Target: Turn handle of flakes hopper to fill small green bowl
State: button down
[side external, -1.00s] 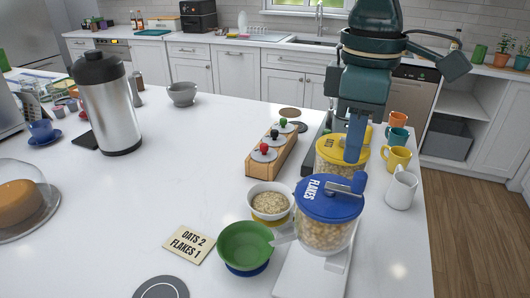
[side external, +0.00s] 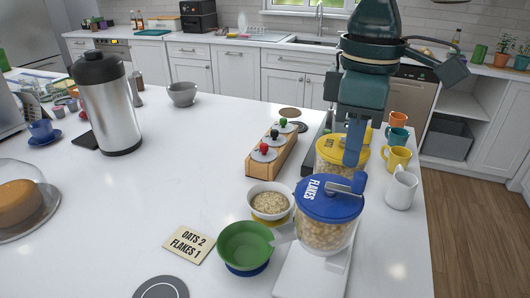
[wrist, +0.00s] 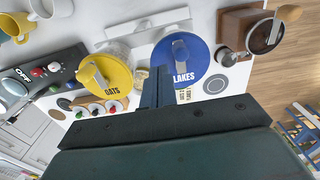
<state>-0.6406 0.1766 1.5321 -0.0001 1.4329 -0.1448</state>
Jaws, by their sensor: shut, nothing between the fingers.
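The flakes hopper (side external: 325,232) has a blue lid lettered FLAKES and a clear body full of flakes. Its grey handle (side external: 342,189) lies across the lid, and it also shows in the wrist view (wrist: 180,52). The small green bowl (side external: 246,240) sits on a blue base below the hopper's spout, and no flakes show in it. In the wrist view my fingers (wrist: 158,82) are together beside the blue lid.
The oats hopper (side external: 342,152), with a yellow lid, stands close behind. A white bowl of oats (side external: 269,201) is behind the green bowl. A card (side external: 189,243) reads OATS 2, FLAKES 1. Mugs (side external: 400,187) line the right edge. The counter's left middle is clear.

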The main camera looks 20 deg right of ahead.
jog(key=shift+f, duration=1.45)
